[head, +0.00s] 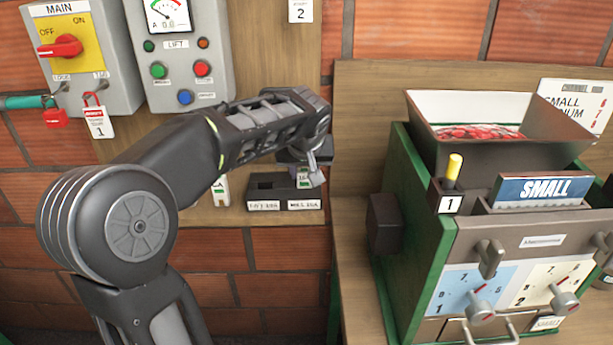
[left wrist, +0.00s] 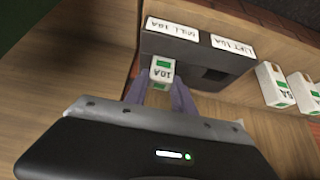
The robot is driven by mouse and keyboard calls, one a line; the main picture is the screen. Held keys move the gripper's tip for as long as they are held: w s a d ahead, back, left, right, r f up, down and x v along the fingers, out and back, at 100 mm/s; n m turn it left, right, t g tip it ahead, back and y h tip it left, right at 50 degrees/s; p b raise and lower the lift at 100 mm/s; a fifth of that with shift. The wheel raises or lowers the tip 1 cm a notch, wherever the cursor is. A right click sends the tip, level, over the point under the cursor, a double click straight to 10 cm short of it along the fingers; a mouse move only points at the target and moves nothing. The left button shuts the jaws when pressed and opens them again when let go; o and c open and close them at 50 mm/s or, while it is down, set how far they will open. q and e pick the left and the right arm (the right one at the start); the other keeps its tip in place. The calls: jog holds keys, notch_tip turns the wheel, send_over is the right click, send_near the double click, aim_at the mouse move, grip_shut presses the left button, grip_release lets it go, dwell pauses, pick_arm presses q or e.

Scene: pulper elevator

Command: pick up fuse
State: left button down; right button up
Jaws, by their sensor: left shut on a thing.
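My left gripper (head: 312,172) reaches in over the right end of the dark fuse holder (head: 262,192) on the wooden board. It is shut on a white fuse (head: 304,180) with a green patch. The left wrist view shows this fuse (left wrist: 163,70), marked 10A, between the fingertips (left wrist: 161,88). It is at the MILL 10A side of the holder (left wrist: 190,52); I cannot tell whether it sits in a slot. The LIFT 10A side shows a dark empty slot (left wrist: 214,74). My right gripper is not in view.
Spare white and green fuses (left wrist: 274,86) stand beside the holder; one (head: 221,190) shows partly behind my arm. Above my arm are the MAIN switch box (head: 80,85) and LIFT panel (head: 183,85). The green pulper machine (head: 410,230) stands to the right.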

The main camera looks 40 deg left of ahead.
pick_arm(q)
jog(key=shift+r, duration=0.1)
jog(key=shift+r, duration=0.8)
notch_tip(320, 180, up, 5)
jog(key=s+d+b, duration=0.5)
jog(key=s+d, duration=0.6)
jog(key=s, duration=0.2)
jog(key=shift+s+d, duration=0.3)
jog(key=shift+s, duration=0.1)
jog(key=shift+r, duration=0.2)
